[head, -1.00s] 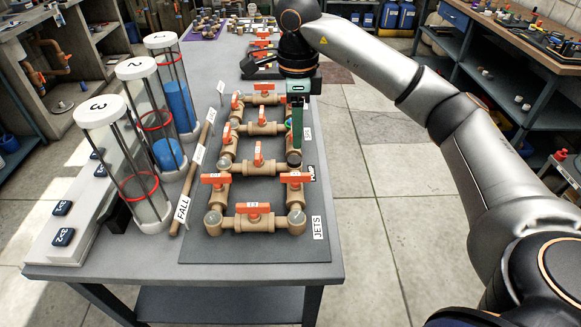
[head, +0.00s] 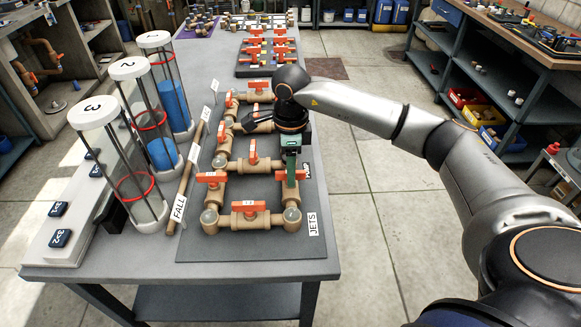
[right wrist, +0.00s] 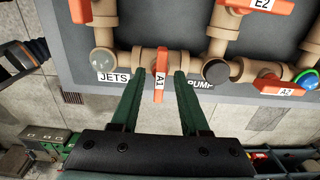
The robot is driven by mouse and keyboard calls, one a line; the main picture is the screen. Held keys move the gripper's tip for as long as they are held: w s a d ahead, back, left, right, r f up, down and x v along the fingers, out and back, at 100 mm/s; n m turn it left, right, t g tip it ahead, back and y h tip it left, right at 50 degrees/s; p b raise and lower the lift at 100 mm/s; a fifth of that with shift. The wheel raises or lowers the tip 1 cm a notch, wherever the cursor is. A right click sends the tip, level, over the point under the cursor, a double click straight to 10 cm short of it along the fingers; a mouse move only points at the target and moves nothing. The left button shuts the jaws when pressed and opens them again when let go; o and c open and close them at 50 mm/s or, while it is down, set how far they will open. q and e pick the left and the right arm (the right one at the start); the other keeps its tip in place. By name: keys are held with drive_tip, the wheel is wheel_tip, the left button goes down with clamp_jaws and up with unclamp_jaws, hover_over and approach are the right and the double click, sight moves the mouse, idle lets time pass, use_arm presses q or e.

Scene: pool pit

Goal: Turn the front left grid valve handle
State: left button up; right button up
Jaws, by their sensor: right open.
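The pipe grid stands on a dark mat (head: 190,246) on the grey table. Its front left valve handle (head: 211,177) is orange and lies crosswise over its pipe in the head view. The front right handle (head: 302,175) is orange too. My right gripper (head: 290,184) is over this front right handle. In the right wrist view the open green fingers (right wrist: 155,74) stand on either side of an orange handle marked A1 (right wrist: 160,82), between the JETS and PUMP labels. No grip on it shows. My left gripper is out of view.
Three clear cylinders with white caps, the nearest marked 3 (head: 97,110), stand left of the grid. A wooden bar with a FALL tag (head: 178,209) lies between. More orange-handled valves (head: 268,50) sit behind the grid.

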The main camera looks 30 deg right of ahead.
clamp_jaws()
idle(0.3)
